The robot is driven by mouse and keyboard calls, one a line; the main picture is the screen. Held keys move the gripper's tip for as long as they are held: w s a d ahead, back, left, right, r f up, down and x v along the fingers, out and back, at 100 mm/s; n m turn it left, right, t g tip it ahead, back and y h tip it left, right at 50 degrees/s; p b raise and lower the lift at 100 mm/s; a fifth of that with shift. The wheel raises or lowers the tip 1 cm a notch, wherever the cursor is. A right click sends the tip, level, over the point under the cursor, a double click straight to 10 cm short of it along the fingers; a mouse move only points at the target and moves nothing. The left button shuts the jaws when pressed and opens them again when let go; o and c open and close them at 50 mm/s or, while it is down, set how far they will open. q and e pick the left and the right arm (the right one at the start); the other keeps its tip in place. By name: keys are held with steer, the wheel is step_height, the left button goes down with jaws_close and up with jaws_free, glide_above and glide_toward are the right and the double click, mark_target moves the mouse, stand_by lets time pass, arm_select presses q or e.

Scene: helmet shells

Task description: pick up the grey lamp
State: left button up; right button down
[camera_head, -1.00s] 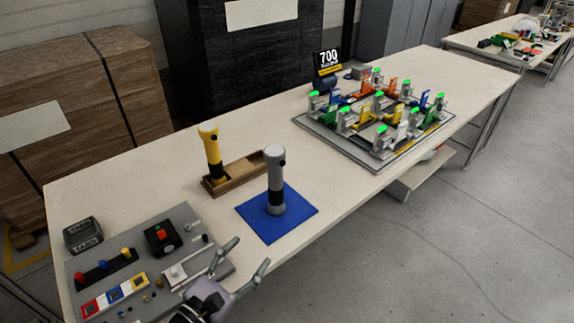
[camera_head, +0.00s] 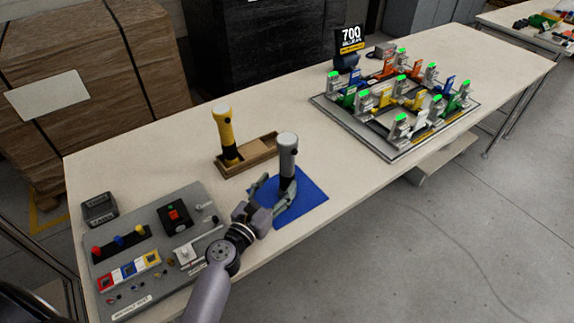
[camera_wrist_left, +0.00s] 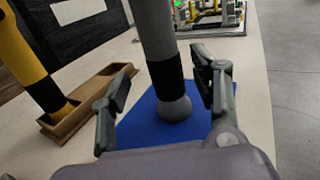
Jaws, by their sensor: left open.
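The grey lamp (camera_head: 287,158) stands upright on a blue mat (camera_head: 310,198) on the table. It has a dark band and a rounded base. In the left wrist view the grey lamp (camera_wrist_left: 157,35) rises between the two fingers, its base on the blue mat (camera_wrist_left: 148,131). My left gripper (camera_head: 272,190) is open at the lamp's near side. In the left wrist view my left gripper (camera_wrist_left: 162,90) has one finger on each side of the lamp, with gaps showing. My right gripper is not in view.
A yellow lamp (camera_head: 223,132) stands in a wooden tray (camera_head: 262,150) just behind and left. A grey panel with buttons and switches (camera_head: 150,215) lies at the left. A board with several coloured fixtures (camera_head: 390,150) is at the right.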

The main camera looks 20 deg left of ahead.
mark_target(283, 179)
arm_select(q)
steer(key=w, duration=0.2)
steer(key=w+d, duration=0.1)
steer(key=w, duration=0.1)
steer(key=shift+w+d, duration=0.15)
steer(key=shift+w, duration=0.4)
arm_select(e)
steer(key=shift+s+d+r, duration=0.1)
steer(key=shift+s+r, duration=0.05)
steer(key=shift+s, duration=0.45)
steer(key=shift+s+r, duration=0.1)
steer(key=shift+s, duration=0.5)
arm_select(q)
steer(key=c, duration=0.5)
jaws_close()
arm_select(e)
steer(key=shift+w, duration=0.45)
